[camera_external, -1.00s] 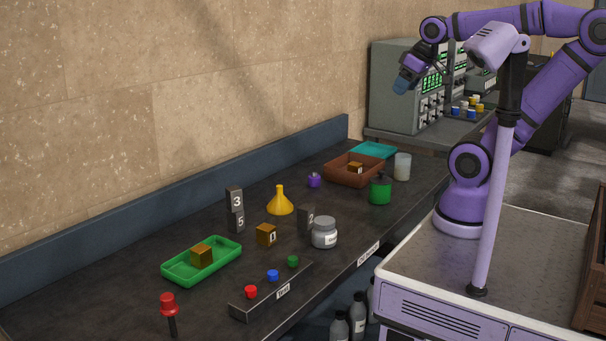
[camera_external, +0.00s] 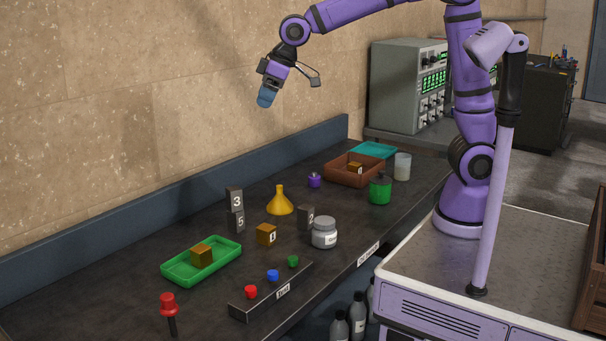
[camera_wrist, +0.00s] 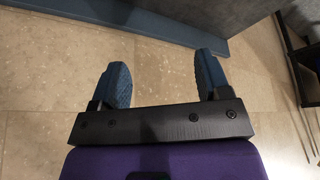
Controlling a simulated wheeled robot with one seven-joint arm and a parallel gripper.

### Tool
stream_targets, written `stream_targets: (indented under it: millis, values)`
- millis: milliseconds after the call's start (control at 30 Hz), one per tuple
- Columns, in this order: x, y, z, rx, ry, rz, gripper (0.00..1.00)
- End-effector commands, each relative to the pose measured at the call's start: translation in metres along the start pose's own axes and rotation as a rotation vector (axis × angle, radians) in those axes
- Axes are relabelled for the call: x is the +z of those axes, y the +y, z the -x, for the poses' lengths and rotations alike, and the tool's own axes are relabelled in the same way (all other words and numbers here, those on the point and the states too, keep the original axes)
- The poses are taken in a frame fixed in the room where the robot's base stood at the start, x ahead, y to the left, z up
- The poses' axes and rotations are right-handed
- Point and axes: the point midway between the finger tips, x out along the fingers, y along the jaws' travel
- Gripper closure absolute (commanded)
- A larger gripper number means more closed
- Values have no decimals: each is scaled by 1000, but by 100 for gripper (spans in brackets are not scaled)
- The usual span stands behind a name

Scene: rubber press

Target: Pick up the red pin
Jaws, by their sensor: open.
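A red-topped piece with a black shaft (camera_external: 169,304) stands upright at the front left of the dark bench. A smaller red knob (camera_external: 250,292) sits on a dark labelled bar beside a blue and a green one. I cannot tell for certain which of these two red things is the pin. My gripper (camera_external: 266,97) is high above the back of the bench, near the wall, far from both. In the wrist view my gripper (camera_wrist: 163,65) has its two blue fingers wide apart with nothing between them. No red thing shows in that view.
A green tray (camera_external: 178,276) with a brown block, a yellow funnel (camera_external: 280,203), dark numbered blocks (camera_external: 235,210) and a grey jar (camera_external: 324,235) stand on the bench. A brown tray (camera_external: 340,178) and a green container (camera_external: 380,191) are farther back. The near left bench is fairly clear.

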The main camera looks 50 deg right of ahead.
Motion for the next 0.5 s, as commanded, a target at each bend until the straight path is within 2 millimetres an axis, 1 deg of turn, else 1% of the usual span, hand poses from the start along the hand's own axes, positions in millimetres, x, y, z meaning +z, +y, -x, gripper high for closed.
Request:
stream_targets:
  millis: [33, 100, 167, 200, 267, 300, 367, 400, 467, 500]
  values:
    - [-14, -20, -18, -16, -6, 34, 30]
    - [-30, -45, -40, -36, -7, 74, 30]
    - [-42, -68, -58, -52, -9, 108, 30]
    - [-50, -84, -71, -63, -9, 130, 30]
    - [-59, -109, -90, -80, -10, 164, 30]
    - [-64, -126, -104, -91, -11, 186, 30]
    - [-70, -153, -124, -107, -14, 219, 30]
    - [-74, -172, -137, -118, -14, 241, 30]
    - [-77, -200, -157, -135, -15, 273, 30]
    - [-78, -220, -171, -146, -17, 295, 30]
